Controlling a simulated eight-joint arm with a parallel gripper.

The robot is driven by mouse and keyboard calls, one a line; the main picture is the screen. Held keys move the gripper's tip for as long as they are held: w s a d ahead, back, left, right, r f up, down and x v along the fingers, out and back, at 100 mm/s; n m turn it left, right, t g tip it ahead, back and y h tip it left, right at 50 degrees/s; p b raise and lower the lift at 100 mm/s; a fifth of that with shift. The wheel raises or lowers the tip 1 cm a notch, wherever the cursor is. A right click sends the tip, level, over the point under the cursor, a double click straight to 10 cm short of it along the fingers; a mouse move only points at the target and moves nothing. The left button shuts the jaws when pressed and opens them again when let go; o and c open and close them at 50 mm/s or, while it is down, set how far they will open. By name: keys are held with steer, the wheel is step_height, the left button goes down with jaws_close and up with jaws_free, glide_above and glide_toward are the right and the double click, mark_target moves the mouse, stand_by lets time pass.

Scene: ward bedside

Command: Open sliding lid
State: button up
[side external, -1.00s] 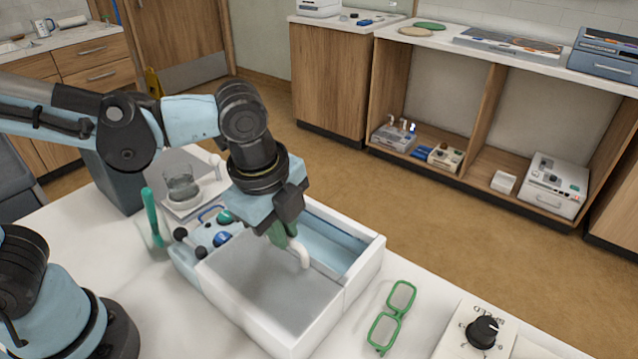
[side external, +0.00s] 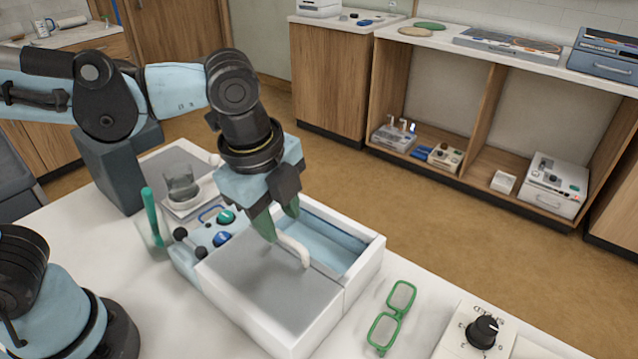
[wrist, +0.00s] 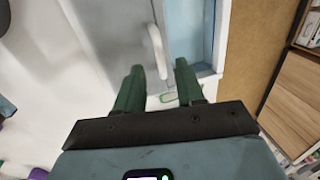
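The white box (side external: 345,292) stands on the table with its grey sliding lid (side external: 262,285) over the near-left part. The far-right part is uncovered and shows a pale blue interior (side external: 325,240). A white curved handle (side external: 296,252) sits on the lid near its edge by the opening. My gripper (side external: 279,223) is just above the handle, its green fingers spread apart with nothing between them. In the wrist view the handle (wrist: 157,48) lies beyond and between the open fingertips (wrist: 158,68), with the blue interior (wrist: 190,35) to its right.
Green-framed glasses (side external: 392,318) lie right of the box, and a knob panel (side external: 482,335) sits farther right. A control unit with knobs (side external: 208,240) and a tray with a glass (side external: 181,185) stand left of the box. A green-handled item (side external: 152,215) stands beside them.

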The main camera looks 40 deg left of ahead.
step_height(320, 180, up, 9)
steer(key=s, duration=0.1)
steer(key=shift+s, duration=0.4)
steer(key=shift+f, duration=0.15)
steer(key=w+a+f+n+t, duration=0.1)
steer(key=a+f+n+t, duration=0.1)
steer(key=a+f+n, duration=0.3)
steer(key=w+a+f+n+t, duration=0.1)
steer(key=a+f+n+t, duration=0.2)
steer(key=a+n, duration=0.6)
step_height(320, 180, down, 2)
steer(key=n, duration=0.4)
steer(key=shift+w+a, duration=0.4)
